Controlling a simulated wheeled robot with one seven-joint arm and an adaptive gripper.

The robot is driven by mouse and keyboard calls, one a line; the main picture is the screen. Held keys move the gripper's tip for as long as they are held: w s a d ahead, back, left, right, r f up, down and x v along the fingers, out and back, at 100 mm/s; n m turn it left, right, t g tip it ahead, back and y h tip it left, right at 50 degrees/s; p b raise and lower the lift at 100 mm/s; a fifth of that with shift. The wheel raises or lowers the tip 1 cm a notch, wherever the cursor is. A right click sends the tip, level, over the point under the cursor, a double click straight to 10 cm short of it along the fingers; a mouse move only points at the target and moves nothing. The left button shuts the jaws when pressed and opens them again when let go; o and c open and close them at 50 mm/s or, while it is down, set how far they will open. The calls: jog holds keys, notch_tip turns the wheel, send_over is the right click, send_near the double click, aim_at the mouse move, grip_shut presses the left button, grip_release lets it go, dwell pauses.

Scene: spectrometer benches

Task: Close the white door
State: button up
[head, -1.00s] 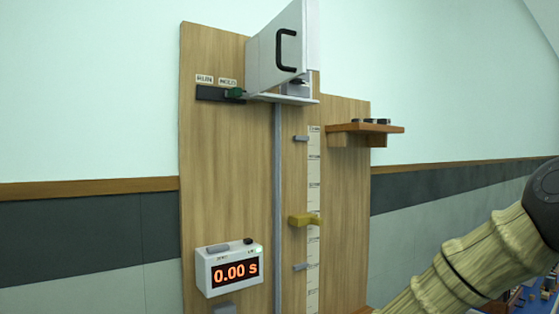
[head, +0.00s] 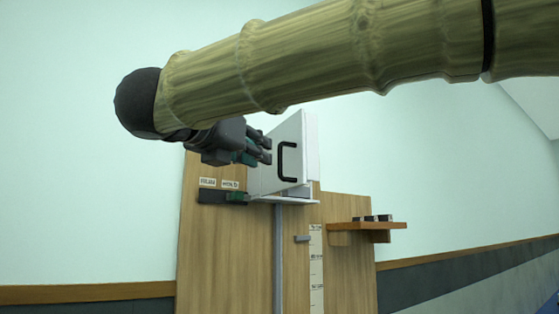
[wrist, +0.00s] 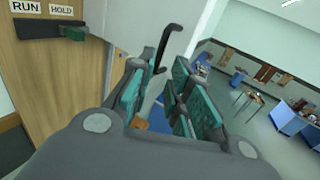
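The white door (head: 268,177) of a box high on the wooden board stands open, swung out from the board. Its black C-shaped handle (head: 282,162) is on the face toward the left. My gripper (head: 268,150) is just left of the handle in the head view, near the door's face. In the wrist view, the door (wrist: 125,18) is at the top and the handle (wrist: 164,48) is just ahead of the gap between my teal-padded fingers (wrist: 158,92). The fingers are apart with nothing held. Whether they touch the handle or door, I cannot tell.
A dark slider with a green knob (head: 236,197) sits left of the box, below RUN and HOLD labels. A small wooden shelf (head: 378,226) with dark pieces juts out at right. Benches (wrist: 288,120) stand far off; the room right of the door is open.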

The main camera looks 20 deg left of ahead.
aim_at(279, 157)
jog(key=p+x, duration=0.2)
jog(key=r+p+x, duration=0.1)
jog(key=x, duration=0.2)
jog(key=p+x, duration=0.2)
jog(key=x, duration=0.1)
jog(key=shift+w+d+r+p, duration=0.1)
jog(key=shift+w+r+p, duration=0.05)
jog(key=shift+w+p, duration=0.15)
jog(key=shift+w+d, duration=0.1)
jog(key=shift+w, duration=0.45)
grip_shut()
